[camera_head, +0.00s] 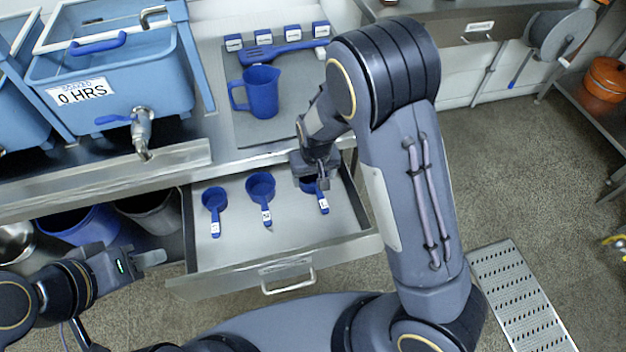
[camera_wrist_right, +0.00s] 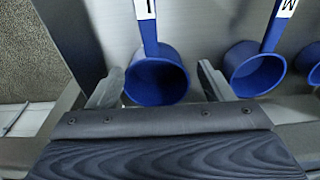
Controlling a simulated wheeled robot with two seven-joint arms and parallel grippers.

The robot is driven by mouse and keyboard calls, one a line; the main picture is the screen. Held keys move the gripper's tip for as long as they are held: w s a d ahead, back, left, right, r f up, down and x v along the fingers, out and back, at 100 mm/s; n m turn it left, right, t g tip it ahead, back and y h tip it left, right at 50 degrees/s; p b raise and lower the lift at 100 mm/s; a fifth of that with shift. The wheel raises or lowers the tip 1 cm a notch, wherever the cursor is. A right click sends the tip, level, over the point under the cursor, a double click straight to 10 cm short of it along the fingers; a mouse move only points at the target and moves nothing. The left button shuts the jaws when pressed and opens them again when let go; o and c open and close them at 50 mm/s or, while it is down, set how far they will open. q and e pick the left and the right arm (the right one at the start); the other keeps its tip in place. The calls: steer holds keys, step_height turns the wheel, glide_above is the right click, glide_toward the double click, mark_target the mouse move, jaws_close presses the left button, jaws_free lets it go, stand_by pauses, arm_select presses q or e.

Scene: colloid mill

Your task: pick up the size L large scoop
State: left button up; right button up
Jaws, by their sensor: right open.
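The size L scoop (camera_head: 323,202) is blue and lies at the right in the open drawer, its handle with a white label toward the drawer front. My right gripper (camera_head: 318,182) is over its cup and hides part of it in the head view. In the right wrist view, the L scoop's round cup (camera_wrist_right: 157,82) sits between the two spread fingers of my right gripper (camera_wrist_right: 160,75), which is open. I cannot tell if the fingers touch the cup. My left gripper (camera_head: 150,258) is at the lower left, away from the scoops; its jaw opening is unclear.
The M scoop (camera_head: 260,188) lies left of the L scoop, close to one finger in the wrist view (camera_wrist_right: 254,70). A smaller scoop (camera_head: 214,202) is further left. The drawer front (camera_head: 215,285) and counter edge border the space. A blue jug (camera_head: 262,92) stands above.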

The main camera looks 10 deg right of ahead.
mark_target(308, 185)
steer(key=f, duration=0.2)
steer(key=d+f, duration=0.1)
steer(key=f, duration=0.1)
steer(key=shift+f, duration=0.55)
